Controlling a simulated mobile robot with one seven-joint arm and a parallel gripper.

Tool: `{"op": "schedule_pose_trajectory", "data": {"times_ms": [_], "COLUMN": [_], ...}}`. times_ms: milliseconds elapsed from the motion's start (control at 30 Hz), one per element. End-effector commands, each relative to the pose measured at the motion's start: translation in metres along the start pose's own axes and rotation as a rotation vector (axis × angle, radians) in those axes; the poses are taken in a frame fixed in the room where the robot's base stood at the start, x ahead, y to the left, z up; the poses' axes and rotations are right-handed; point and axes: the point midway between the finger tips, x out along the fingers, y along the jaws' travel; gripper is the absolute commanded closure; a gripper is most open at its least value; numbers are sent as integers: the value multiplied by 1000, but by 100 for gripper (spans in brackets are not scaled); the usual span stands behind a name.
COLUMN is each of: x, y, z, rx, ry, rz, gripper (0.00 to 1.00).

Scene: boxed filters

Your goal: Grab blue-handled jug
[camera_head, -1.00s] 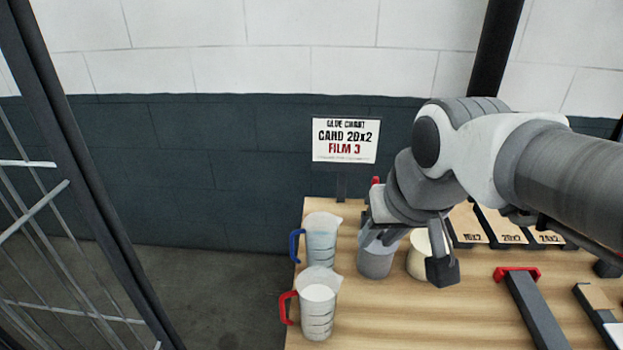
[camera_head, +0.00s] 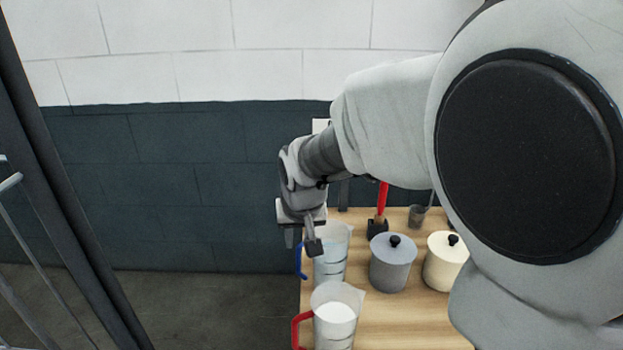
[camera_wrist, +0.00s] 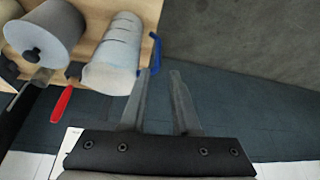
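The blue-handled jug (camera_head: 333,256) is a clear measuring jug with pale contents, standing upright at the table's left edge in the head view. Its blue handle (camera_head: 300,261) points left. My gripper (camera_head: 302,244) is just above and behind the jug's handle side and hides part of the rim. In the wrist view the gripper (camera_wrist: 158,82) has its two fingers apart with nothing between them. There the jug (camera_wrist: 113,56) lies left of the fingers, and its blue handle (camera_wrist: 155,55) is just beyond the gap between the fingertips.
A red-handled jug (camera_head: 336,317) stands in front of it. A grey lidded pot (camera_head: 391,265) and a cream lidded pot (camera_head: 443,263) stand to the right, with a red-handled tool (camera_head: 381,204) behind. My arm covers the right side. Left of the table is open floor.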

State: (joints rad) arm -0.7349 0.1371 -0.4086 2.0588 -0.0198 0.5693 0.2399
Motion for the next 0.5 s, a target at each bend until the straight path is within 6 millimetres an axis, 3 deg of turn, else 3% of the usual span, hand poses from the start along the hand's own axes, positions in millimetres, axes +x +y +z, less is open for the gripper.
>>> {"op": "schedule_pose_trajectory", "data": {"times_ms": [33, 200, 500], "x": [13, 40, 62], "y": [1, 1, 2], "z": [2, 1, 0], "rx": [1, 2, 2], "ry": [-4, -2, -1], "rz": [3, 2, 1], "gripper": [70, 70, 70]}}
